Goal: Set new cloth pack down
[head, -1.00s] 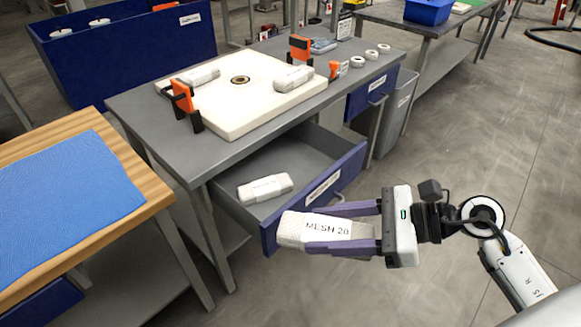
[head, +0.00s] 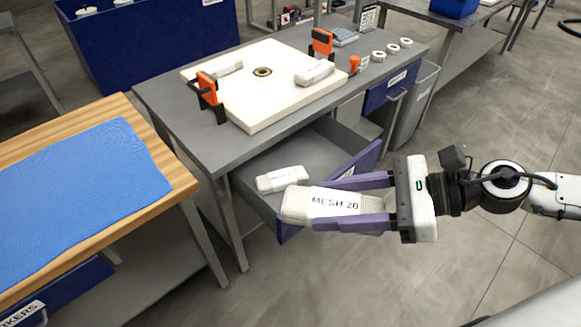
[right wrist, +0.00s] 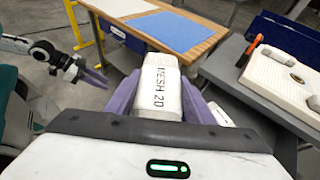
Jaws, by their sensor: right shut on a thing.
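My right gripper (head: 340,205) is shut on a white cloth pack (head: 322,203) labelled MESH 20, held level in front of the open drawer. The pack also shows between the purple fingers in the right wrist view (right wrist: 158,88). In the head view it overlaps the blue drawer front (head: 360,163). A similar white pack (head: 283,179) lies inside the drawer. Two more white packs (head: 315,73) lie on the cream filter plate (head: 262,108) on the grey bench. My left gripper (right wrist: 97,77) shows only in the right wrist view, at the left; its opening is unclear.
A wooden-topped table (head: 180,172) with a blue cloth (head: 85,190) stands left of the bench. Orange-and-black clamps (head: 208,97) stand at the plate's edges. White rings (head: 392,48) sit at the bench's right. A grey bin (head: 415,105) stands beside it. Open floor lies at the right.

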